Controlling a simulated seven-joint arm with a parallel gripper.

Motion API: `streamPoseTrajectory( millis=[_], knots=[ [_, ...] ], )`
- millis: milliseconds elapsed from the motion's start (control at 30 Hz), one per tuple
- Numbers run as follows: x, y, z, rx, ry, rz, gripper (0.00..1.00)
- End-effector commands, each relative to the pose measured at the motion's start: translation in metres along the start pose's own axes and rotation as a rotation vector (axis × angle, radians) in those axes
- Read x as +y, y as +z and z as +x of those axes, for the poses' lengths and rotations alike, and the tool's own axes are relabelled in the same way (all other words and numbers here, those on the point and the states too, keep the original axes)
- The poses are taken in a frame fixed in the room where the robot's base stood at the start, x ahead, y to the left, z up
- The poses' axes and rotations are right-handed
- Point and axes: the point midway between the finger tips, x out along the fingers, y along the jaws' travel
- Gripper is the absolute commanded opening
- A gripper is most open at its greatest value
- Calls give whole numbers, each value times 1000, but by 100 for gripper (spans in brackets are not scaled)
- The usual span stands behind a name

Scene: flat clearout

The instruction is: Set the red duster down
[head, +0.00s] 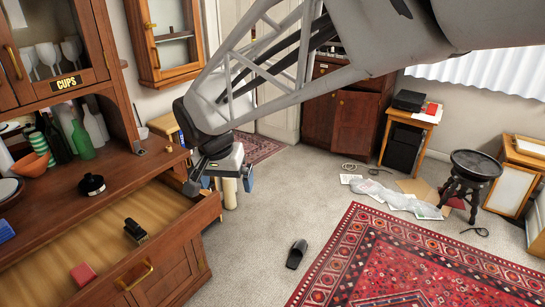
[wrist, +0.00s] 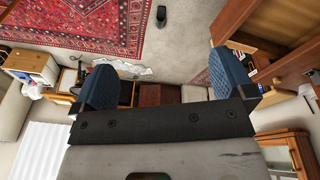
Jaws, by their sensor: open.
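A small red item (head: 83,273), which looks like the red duster, lies in the open drawer (head: 160,205) of the wooden dresser, near its front left. I cannot make out its cloth clearly. My gripper (head: 220,180) is above the floor by the drawer's far right corner, apart from the red item. In the wrist view its two blue pads (wrist: 165,78) stand wide apart with nothing between them. A small dark object (head: 135,231) lies in the same drawer, to the right of the red item.
The dresser top (head: 120,170) holds bottles, bowls and a round black object (head: 91,185). A red patterned rug (head: 400,265) covers the floor at right, with a black slipper (head: 296,254) beside it. A black stool (head: 474,168) and scattered papers lie beyond. Carpet between is clear.

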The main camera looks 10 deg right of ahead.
Motion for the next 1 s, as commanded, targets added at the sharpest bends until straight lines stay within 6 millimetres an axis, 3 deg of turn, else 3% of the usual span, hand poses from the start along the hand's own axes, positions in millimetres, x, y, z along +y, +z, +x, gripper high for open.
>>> streamPoseTrajectory(
  millis=[33, 200, 600, 800, 1000],
  knots=[
    [20, 2, -3, 1, -7, -9, 100],
    [76, 15, -10, 1, -32, -67, 100],
    [186, 70, -14, 28, -87, -206, 100],
    [224, 100, -10, 51, -106, -269, 100],
    [242, 118, -6, 66, -115, -306, 100]
  ],
)
